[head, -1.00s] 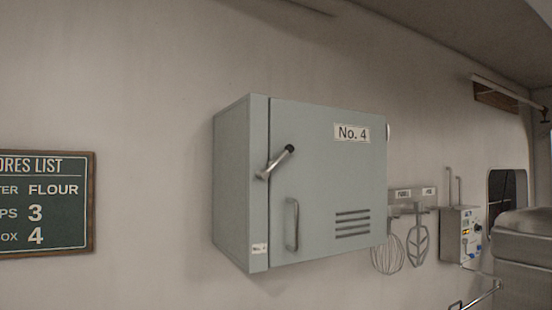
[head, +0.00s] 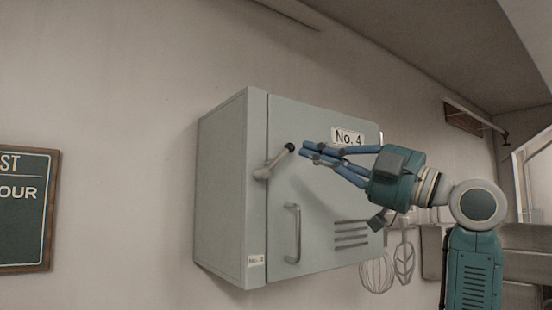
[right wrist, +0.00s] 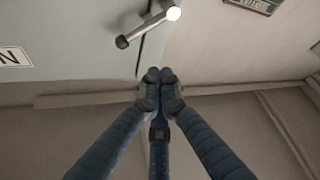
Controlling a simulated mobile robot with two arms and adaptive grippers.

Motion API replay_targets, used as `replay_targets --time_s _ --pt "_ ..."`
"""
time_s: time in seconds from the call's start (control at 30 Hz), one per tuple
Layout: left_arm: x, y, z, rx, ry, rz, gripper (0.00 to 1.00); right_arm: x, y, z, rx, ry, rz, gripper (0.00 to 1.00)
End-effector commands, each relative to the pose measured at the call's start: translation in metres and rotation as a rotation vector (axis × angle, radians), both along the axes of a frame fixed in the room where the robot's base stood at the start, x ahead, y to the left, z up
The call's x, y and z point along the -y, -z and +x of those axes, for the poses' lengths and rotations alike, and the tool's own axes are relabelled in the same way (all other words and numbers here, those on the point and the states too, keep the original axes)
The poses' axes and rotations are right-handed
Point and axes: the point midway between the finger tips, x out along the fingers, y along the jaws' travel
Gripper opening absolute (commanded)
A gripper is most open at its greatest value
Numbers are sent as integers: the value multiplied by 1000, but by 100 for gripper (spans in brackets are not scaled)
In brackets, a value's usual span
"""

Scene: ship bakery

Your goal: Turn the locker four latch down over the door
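The grey-green locker (head: 222,200) marked No. 4 hangs on the wall, its door (head: 325,205) closed. Its latch (head: 275,163) is a metal lever with a dark tip, pivoted near the door's left edge and slanting up to the right across the door. My right gripper (head: 305,151) has its blue fingers drawn together, empty, with the tips just right of the latch's dark tip. In the right wrist view the fingertips (right wrist: 160,76) meet, and the latch (right wrist: 148,27) lies beyond them, apart in the picture. My left gripper is out of view.
A door handle (head: 293,233) stands out below the latch. Whisks (head: 377,272) hang right of the locker. A stores list board (head: 28,205) is on the wall at left, with bare wall between it and the locker.

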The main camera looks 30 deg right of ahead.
Motion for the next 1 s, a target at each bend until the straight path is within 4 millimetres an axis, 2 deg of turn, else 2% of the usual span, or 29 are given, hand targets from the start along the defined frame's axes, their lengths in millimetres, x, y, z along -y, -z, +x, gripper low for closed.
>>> replay_targets --time_s 0.07,0.17,0.63,0.7,0.8,1.0 --pt "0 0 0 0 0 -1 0 2 -9 -7 20 -4 1 0" --pt "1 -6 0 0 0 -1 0 -2 -16 -2 24 -6 1 0" --pt "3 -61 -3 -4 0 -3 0 -46 -53 74 20 -8 1 0" --pt "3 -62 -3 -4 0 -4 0 -35 -39 78 17 -3 3 0" --pt "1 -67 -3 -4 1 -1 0 -28 -29 81 17 -3 2 0" --pt "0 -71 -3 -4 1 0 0 -19 -18 84 20 -4 1 0"
